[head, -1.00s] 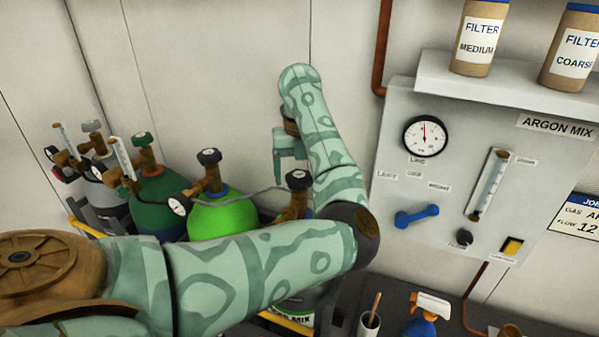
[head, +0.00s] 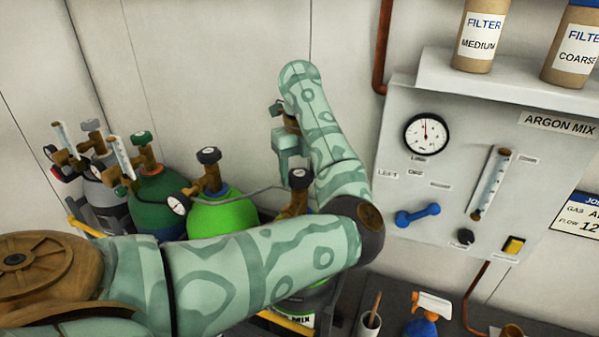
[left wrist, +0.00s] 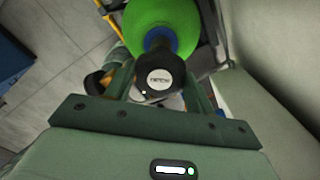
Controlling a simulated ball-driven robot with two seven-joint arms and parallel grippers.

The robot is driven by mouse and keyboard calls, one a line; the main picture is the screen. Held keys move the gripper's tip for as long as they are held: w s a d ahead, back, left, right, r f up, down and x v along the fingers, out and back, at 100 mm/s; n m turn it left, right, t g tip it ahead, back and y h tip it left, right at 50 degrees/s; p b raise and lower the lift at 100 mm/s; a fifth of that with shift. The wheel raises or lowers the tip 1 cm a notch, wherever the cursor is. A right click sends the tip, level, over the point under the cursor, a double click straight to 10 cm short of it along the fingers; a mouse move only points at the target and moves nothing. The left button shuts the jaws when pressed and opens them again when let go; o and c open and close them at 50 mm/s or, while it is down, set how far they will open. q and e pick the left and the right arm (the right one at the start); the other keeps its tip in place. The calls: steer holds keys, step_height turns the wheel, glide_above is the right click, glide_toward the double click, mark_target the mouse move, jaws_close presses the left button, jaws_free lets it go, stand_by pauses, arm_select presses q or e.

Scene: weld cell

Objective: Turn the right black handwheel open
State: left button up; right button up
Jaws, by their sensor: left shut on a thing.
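The right black handwheel (head: 300,178) sits on a brass valve at the right end of the cylinder row. My left gripper (head: 289,166) reaches down to it from above, with my forearm close on its right. In the left wrist view, the handwheel (left wrist: 160,79) has pale lettering on its top and lies between the two fingers of my left gripper (left wrist: 160,88), which is shut on it. The lettering is too small to read. Part of the valve and the cylinder below is hidden by my arm. My right gripper is out of view.
Another black handwheel (head: 208,156) tops the bright green cylinder (head: 222,215) to the left. A dark green cylinder (head: 155,198) stands farther left. A panel with a round gauge (head: 427,134), a flow tube (head: 490,184) and a blue handle (head: 417,214) is at right.

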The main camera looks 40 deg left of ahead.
mark_target(300, 172)
arm_select(q)
steer(key=n+b, duration=0.1)
steer(key=n, duration=0.5)
steer(key=shift+b, duration=0.3)
steer(key=n+b, duration=0.1)
steer(key=n, duration=0.5)
steer(key=shift+n, duration=0.3)
steer(key=o, duration=1)
steer(key=shift+r, duration=0.1)
step_height(300, 172, up, 16)
steer(key=shift+w+p, duration=0.15)
steer(key=shift+p, duration=0.3)
